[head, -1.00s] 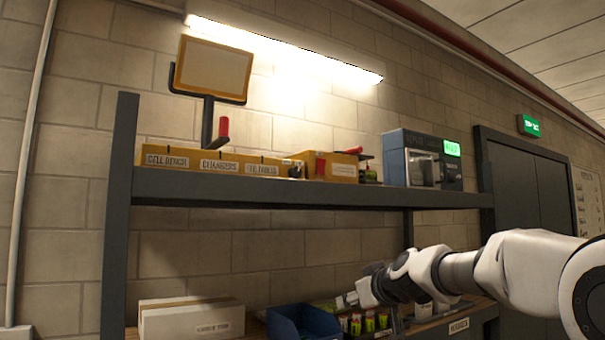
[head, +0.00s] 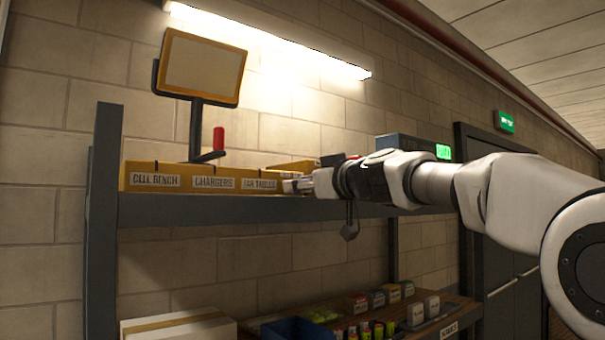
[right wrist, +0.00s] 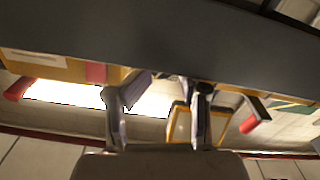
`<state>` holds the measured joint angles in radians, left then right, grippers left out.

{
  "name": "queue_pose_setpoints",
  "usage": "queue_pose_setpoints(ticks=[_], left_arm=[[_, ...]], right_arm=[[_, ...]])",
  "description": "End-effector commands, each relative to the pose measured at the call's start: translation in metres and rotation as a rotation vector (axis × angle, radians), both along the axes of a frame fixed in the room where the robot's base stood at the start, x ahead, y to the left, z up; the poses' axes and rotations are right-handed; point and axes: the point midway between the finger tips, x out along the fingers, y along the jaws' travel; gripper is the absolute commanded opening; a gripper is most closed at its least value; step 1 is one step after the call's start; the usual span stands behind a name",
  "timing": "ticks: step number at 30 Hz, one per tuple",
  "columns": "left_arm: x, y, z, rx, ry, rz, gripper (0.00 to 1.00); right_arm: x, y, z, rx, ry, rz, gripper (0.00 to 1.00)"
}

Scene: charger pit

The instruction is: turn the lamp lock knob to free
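A yellow-framed panel (head: 201,68) stands on a dark post behind the shelf, with a red-handled crank (head: 219,139) at its foot. My right gripper (head: 292,185) reaches in from the right, at the shelf's front edge by the right end of the label strip. In the right wrist view the gripper (right wrist: 157,95) has its two fingers apart, with nothing clearly held between them. A small dark round knob (right wrist: 205,88) shows close to the right-hand finger; I cannot tell whether they touch. In the head view my gripper hides that spot. My left gripper is not in view.
The dark shelf (head: 240,211) runs under the gripper. Yellow labelled boxes (head: 150,177) line its front. A grey device with a green display (head: 443,152) is partly behind my arm. Small boxes and a blue bin (head: 297,329) fill the lower level.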

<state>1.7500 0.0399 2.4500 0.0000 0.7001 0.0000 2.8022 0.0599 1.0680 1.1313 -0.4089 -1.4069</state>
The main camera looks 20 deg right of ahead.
Motion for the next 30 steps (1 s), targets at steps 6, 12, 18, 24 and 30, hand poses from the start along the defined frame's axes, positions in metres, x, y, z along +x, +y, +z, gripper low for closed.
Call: queue_pose_setpoints(ticks=[6, 12, 18, 24, 30], left_arm=[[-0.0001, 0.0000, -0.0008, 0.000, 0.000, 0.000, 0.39], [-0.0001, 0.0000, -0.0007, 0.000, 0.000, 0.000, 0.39], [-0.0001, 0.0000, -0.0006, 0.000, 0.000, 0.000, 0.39], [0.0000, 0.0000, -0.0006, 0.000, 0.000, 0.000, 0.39], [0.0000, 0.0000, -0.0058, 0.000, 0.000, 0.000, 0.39]], right_arm=[[0.0015, 0.0008, -0.0034, -0.001, 0.004, 0.001, 0.39], [0.0014, 0.0007, -0.0028, -0.001, 0.003, 0.000, 0.00], [0.0013, 0.0000, -0.0022, 0.000, 0.002, -0.001, 0.39], [0.0013, 0.0000, -0.0025, 0.000, 0.003, -0.001, 0.39], [-0.0038, -0.0022, -0.0038, 0.001, 0.001, -0.001, 0.39]])
